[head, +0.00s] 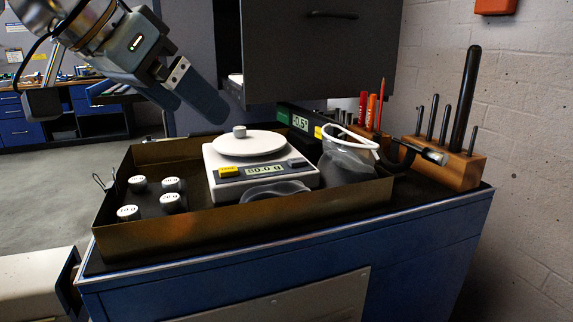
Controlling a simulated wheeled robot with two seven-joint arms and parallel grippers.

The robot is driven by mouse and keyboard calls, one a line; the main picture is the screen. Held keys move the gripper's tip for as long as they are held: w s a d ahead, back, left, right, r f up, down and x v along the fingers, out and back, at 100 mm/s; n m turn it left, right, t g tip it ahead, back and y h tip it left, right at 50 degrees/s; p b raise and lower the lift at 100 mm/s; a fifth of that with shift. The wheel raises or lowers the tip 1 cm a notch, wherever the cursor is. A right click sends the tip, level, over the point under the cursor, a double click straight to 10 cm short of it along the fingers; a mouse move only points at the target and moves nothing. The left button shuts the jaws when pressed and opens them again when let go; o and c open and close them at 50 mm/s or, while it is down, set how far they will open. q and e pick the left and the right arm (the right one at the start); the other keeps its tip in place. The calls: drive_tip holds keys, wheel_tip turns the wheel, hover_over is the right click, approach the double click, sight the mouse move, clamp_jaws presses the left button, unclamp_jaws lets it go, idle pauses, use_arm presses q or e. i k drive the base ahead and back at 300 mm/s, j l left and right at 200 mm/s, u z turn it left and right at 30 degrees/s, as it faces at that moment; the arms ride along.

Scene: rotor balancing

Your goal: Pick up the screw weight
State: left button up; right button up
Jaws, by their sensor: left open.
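A small grey cylindrical weight (240,131), which looks like the screw weight, sits on the round white pan (262,144) of a digital scale (225,184). My left gripper (202,112) comes in from the upper left, tilted down. Its two dark flat fingers are apart with nothing between them. The fingertips are above and to the left of the small weight, apart from it. My right gripper is not in view.
The scale stands in a shallow brass-coloured tray (240,221) with several labelled weights (171,184) at its left. Clear bags, a white loop and a level-like display (300,123) lie to the right. A wooden tool block (455,168) stands right; a grey cabinet (315,60) hangs behind.

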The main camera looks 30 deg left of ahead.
sight(171, 184)
drive_tip(key=k+l, duration=0.2)
drive_tip(key=l, duration=0.2)
drive_tip(key=k+l, duration=0.2)
drive_tip(key=l, duration=0.2)
drive_tip(key=k+l, duration=0.2)
drive_tip(key=l, duration=0.15)
